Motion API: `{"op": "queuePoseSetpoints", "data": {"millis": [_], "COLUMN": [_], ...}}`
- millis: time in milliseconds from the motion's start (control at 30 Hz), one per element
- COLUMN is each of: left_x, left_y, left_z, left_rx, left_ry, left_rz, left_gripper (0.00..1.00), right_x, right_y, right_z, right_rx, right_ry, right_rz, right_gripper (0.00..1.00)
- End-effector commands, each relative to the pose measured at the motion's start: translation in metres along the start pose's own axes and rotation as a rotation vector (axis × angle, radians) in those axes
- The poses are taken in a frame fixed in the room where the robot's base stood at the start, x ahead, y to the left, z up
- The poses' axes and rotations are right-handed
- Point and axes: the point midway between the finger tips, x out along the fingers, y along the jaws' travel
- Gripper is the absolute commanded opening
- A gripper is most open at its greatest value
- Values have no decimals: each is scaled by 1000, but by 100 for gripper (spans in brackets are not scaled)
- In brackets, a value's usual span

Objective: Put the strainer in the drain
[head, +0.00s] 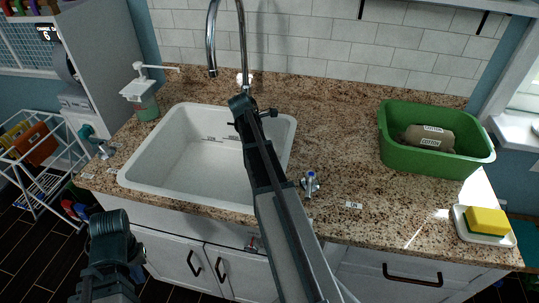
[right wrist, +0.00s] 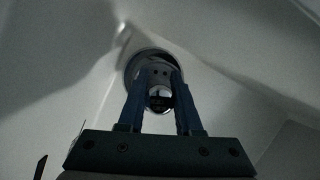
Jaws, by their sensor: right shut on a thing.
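In the right wrist view, my right gripper (right wrist: 162,88) is shut on the strainer (right wrist: 157,73), with its two blue fingers on either side of the shiny round knob. The strainer is a grey metal disc with small dark holes. A round rim shows around it against the pale basin; I cannot tell whether it is the drain's or the strainer's, or whether the strainer is seated. In the head view, my right arm reaches over the white sink (head: 180,160) and hides the right gripper, strainer and drain. My left arm is at the lower left; its fingertips are hidden.
The faucet (head: 211,45) arches behind the sink. A soap dispenser (head: 143,98) stands at the back left. A blue-handled valve (head: 310,183) is right of the sink. A green tub (head: 435,160) and a yellow sponge (head: 487,220) are on the right. The counter between is mostly clear.

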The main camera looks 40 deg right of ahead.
Motion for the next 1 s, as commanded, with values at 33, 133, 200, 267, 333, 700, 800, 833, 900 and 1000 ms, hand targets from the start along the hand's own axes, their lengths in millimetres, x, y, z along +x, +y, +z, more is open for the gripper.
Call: {"op": "queuePoseSetpoints", "data": {"millis": [33, 133, 200, 267, 333, 700, 800, 833, 900, 1000], "left_x": [0, 0, 1, 2, 15, 36, 36, 36, 38, 38], "left_y": [0, 0, 0, 0, 1, 3, 3, 4, 4, 4], "left_z": [0, 0, 0, 0, -1, -2, -2, -2, -2, -2], "left_rx": [0, 0, 0, 0, 0, 1, 1, 1, 1, 0], "left_ry": [0, 0, 0, 0, 0, 0, 0, 0, 0, 0], "left_rz": [0, 0, 0, 0, 0, 0, 0, 0, 0, 0], "left_gripper": [0, 0, 0, 0, 0, 0, 0, 0, 0, 0], "right_x": [0, 1, 3, 5, 17, 37, 37, 37, 39, 39], "right_y": [0, 2, 6, 12, 10, 10, 10, 10, 10, 10], "right_z": [0, 1, 4, 8, 2, -6, -6, -6, -7, -7], "right_rx": [0, 0, 1, 2, 0, 0, 0, 0, 0, 0], "right_ry": [0, 0, 0, 0, 0, 0, 0, 0, 0, 0], "right_rz": [0, 0, 0, 0, 1, 1, 0, 0, 0, 0], "right_gripper": [0, 0, 0, 0, 0, 0, 0, 0, 0, 43]}}
